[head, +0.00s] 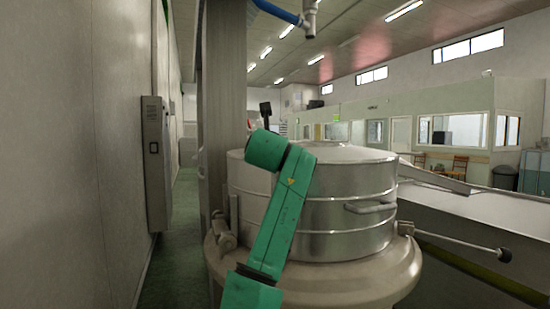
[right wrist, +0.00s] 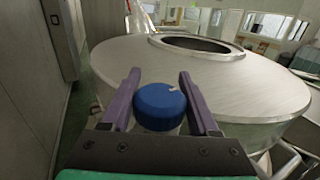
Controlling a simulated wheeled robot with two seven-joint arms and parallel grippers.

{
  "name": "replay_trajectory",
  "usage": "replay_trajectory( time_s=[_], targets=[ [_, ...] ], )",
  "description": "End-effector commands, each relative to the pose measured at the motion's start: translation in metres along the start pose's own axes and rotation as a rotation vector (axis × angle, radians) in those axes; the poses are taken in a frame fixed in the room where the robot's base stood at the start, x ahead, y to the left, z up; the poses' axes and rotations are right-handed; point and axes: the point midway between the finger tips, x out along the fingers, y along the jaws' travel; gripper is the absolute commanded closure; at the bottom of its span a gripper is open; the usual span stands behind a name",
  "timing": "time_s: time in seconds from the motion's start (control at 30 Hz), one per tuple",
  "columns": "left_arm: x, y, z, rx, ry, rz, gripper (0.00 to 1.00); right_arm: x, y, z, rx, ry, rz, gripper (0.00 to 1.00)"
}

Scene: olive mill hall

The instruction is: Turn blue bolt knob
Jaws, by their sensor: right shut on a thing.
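The blue bolt knob (right wrist: 160,110) shows in the right wrist view, round with a ribbed side and a small pale mark on its top edge. It stands in front of the steel vessel (right wrist: 200,85). My right gripper (right wrist: 159,75) has its two purple fingers on either side of the knob and is shut on it. In the head view, my green right arm crosses in front of the steel vessel (head: 345,210); the knob and right gripper are hidden there. My left gripper is in neither view.
The vessel has a side handle (head: 370,208) and a wide lower rim (head: 350,290). A grey post (head: 222,110) stands behind my arm. A wall with a metal box (head: 156,160) is at left. A rod with a black knob (head: 503,255) is at right.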

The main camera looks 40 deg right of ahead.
Motion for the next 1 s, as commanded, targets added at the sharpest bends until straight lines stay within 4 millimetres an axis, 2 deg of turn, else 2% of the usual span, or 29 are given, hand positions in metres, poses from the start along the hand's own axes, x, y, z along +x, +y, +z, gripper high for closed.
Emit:
replay_trajectory(
  time_s=[0.1,0.57,0.6,0.63,0.67,1.0],
  targets=[
    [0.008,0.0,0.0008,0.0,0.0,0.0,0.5,0.0012,0.0008,-0.0048,-0.001,0.008,0.027,0.95],
    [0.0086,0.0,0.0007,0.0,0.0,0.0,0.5,0.0016,0.0016,-0.0038,-0.003,0.011,0.043,0.95],
    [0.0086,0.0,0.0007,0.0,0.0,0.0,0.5,0.0016,0.0016,-0.0039,-0.003,0.012,0.042,0.28],
    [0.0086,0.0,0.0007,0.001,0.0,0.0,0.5,0.0016,0.0016,-0.0039,-0.003,0.011,0.042,0.16],
    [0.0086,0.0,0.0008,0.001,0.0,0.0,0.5,0.0015,0.0016,-0.0037,-0.003,0.011,0.042,0.09],
    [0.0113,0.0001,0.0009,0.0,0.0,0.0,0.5,-0.0019,0.0017,-0.0028,-0.002,0.006,0.042,0.09]
  ],
)
